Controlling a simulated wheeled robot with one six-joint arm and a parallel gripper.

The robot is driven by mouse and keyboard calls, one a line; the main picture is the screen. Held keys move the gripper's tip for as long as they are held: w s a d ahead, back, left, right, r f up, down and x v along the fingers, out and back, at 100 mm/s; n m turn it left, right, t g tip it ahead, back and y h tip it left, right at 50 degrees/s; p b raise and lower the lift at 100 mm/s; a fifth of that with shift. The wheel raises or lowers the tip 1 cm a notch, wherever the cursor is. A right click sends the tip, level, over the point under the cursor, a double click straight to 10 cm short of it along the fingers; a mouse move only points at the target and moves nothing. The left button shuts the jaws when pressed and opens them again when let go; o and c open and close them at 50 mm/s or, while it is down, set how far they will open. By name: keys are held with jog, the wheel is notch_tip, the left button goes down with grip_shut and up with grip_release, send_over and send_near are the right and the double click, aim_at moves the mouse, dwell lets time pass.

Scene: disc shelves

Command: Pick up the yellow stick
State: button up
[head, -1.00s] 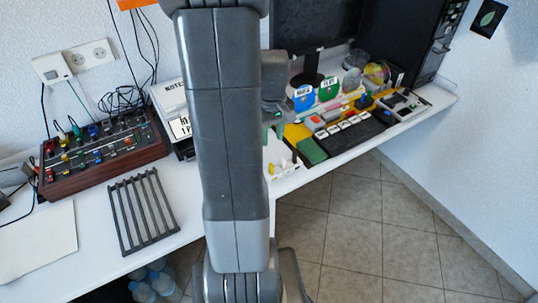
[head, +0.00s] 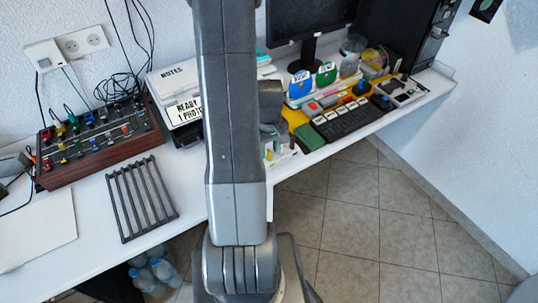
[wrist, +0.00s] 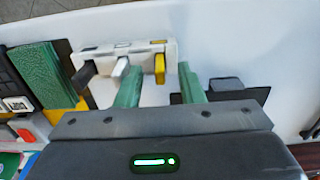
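The yellow stick (wrist: 160,67) stands out of a white holder (wrist: 143,93) in the wrist view, at the right end of a row with a white stick (wrist: 120,69) and a black stick (wrist: 83,76). My gripper (wrist: 159,73) is open, with one green finger to the left and one to the right of the yellow stick. I see no clear contact, and the depth is hard to judge. In the head view my arm covers most of my gripper and the holder.
A green block (wrist: 48,72) lies left of the holder, and a dark object (wrist: 226,84) sits right of it. In the head view, a keyboard (head: 345,119), a dark rack (head: 142,198) and a knobbed panel (head: 100,143) occupy the white desk. Tiled floor is clear at right.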

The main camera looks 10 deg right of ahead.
jog(key=shift+f, duration=0.9)
grip_shut()
jog(key=shift+r, duration=0.15)
